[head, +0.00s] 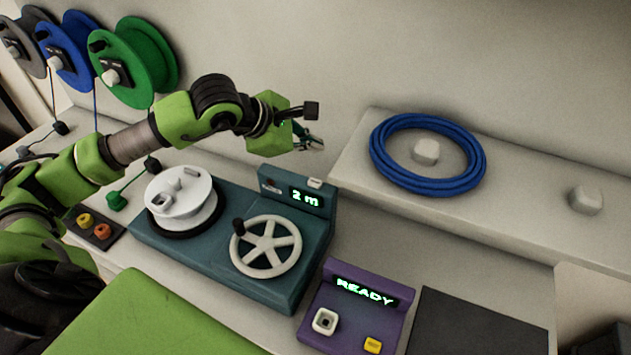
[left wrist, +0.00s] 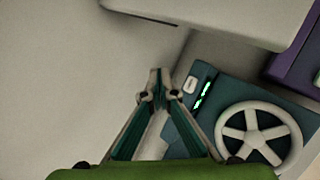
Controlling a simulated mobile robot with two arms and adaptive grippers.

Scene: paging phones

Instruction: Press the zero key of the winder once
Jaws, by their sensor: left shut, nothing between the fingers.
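The winder (head: 220,250) is a teal machine with a white reel (head: 180,200) on its left and a cream spoked handwheel (head: 266,247) on its right. Its raised panel has a display (head: 305,197) reading "2 m" and a small white key (head: 315,183) on the top edge. In the left wrist view the white key (left wrist: 190,86) lies just right of my fingertips. My left gripper (head: 318,145) is shut and empty, above and behind the panel in the head view, apart from the key. It also shows in the left wrist view (left wrist: 156,77). My right gripper is out of view.
A purple box (head: 350,310) reading "READY" stands right of the winder, beside a dark mat (head: 478,325). A blue cable coil (head: 428,155) lies on the raised shelf (head: 530,190) behind. Grey, blue and green spools (head: 135,60) hang at the back left.

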